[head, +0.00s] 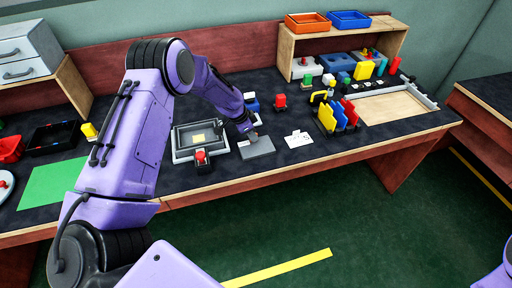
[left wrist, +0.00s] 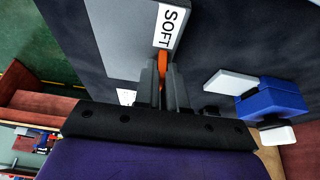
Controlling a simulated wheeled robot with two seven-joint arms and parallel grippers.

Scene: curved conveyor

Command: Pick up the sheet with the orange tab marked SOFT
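The grey sheet (head: 257,147) lies at the front of the dark table, just right of a grey tray. In the left wrist view the sheet (left wrist: 128,32) carries a white label reading SOFT (left wrist: 170,25) and an orange tab (left wrist: 163,64) at its near edge. My left gripper (head: 250,133) is at the sheet's back edge. In the left wrist view its fingers (left wrist: 164,80) are close together with the orange tab between them, and look shut on it. The head view does not show whether the sheet is off the table. My right gripper is out of view.
A grey tray (head: 181,133) and a red-topped block (head: 201,160) stand left of the sheet. White cards (head: 298,139) lie to its right, before upright coloured panels (head: 338,117). A blue-and-white object (left wrist: 270,100) is near the gripper. A green mat (head: 53,184) lies far left.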

